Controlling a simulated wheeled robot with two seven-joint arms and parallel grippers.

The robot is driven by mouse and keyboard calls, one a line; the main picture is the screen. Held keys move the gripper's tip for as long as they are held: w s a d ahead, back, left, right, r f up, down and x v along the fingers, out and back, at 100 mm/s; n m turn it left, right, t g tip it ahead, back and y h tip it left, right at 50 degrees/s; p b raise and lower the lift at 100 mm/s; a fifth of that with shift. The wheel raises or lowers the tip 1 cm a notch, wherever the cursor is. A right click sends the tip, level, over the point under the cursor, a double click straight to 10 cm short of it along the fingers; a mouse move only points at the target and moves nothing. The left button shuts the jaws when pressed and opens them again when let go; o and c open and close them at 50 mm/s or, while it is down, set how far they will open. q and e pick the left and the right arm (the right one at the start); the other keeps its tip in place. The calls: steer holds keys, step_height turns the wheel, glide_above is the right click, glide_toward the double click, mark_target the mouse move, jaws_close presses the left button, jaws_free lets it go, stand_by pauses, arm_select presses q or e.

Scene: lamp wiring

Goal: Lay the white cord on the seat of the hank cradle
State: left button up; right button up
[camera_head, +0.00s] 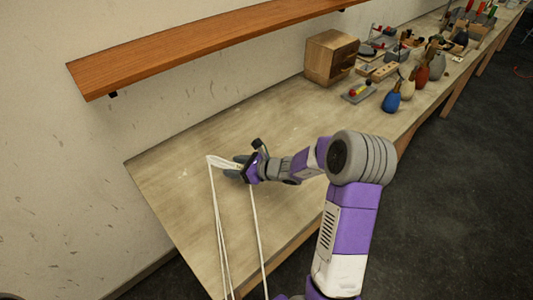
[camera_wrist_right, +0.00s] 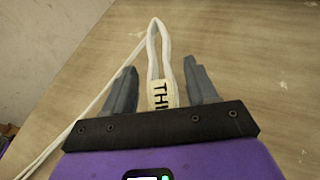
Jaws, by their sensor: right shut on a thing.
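The white cord (camera_head: 217,220) is a looped strand that hangs from my right gripper (camera_head: 236,168) over the near end of the table and runs out of the bottom of the head view. In the right wrist view, the cord (camera_wrist_right: 153,40) makes a narrow loop between and beyond the fingers of my right gripper (camera_wrist_right: 162,75). A pale tag (camera_wrist_right: 161,95) with dark letters, partly hidden, sits on it between the fingers. My right gripper is shut on the cord. I cannot make out the hank cradle in either view. My left gripper is not in view.
The wooden table (camera_head: 160,170) is bare around my gripper. A wooden box (camera_head: 330,57) stands farther along, with a blue vase (camera_head: 391,98), a red vase (camera_head: 421,76) and several small parts. An orange-brown shelf (camera_head: 200,50) juts from the wall above the table.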

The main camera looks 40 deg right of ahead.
steer(key=w+d+m+h+b, duration=0.1)
steer(key=d, duration=0.2)
steer(key=d+m+t+h+b, duration=0.1)
steer(key=d+m+h+b, duration=0.1)
steer(key=d, duration=0.1)
steer(key=w+d+m+h+b, duration=0.1)
steer(key=d+h+b, duration=0.1)
steer(key=d, duration=0.2)
steer(key=shift+w+f+m+t, duration=0.2)
steer(key=shift+w+m+t, duration=0.1)
steer(key=shift+w, duration=0.05)
step_height(320, 180, down, 6)
steer(key=shift+r+b, duration=0.25)
steer(key=shift+b, duration=0.9)
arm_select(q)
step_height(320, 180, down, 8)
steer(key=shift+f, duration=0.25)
arm_select(e)
steer(key=shift+r, duration=0.1)
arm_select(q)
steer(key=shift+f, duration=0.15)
arm_select(e)
steer(key=o, duration=1.2)
steer(key=shift+c, duration=0.2)
